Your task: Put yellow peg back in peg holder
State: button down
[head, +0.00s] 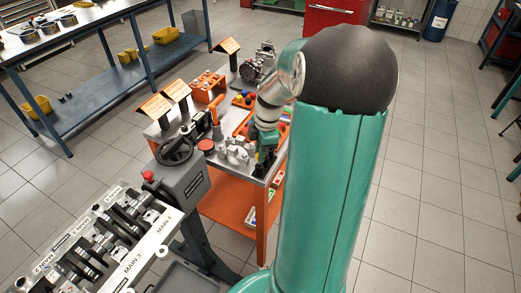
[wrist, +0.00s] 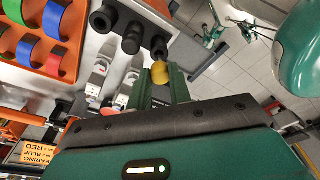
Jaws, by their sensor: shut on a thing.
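The yellow peg (wrist: 160,72) shows as a rounded yellow end between the green fingertips of my gripper (wrist: 164,83) in the wrist view. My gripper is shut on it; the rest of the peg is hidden. In the head view my gripper (head: 265,158) hangs over the near right corner of the cart, and the peg cannot be made out there. Black cylindrical pieces (wrist: 132,38) stand in a row just past the fingertips in the wrist view. I cannot tell which thing is the peg holder.
The cart (head: 232,198) also bears an orange block with round tops (head: 207,87), grey metal parts (head: 233,152) and orange signs. An orange tray of coloured half-rings (wrist: 40,35) lies left in the wrist view. A crankshaft stand (head: 110,235) is near left.

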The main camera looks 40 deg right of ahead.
jog(key=shift+f, duration=1.6)
dwell(0.7)
jog(key=c, duration=1.5)
grip_release()
jog(key=shift+r, duration=0.25)
jog(key=shift+r, duration=0.65)
jog(key=shift+r, duration=0.35)
jog(key=shift+r, duration=0.25)
jog(key=o, duration=0.5)
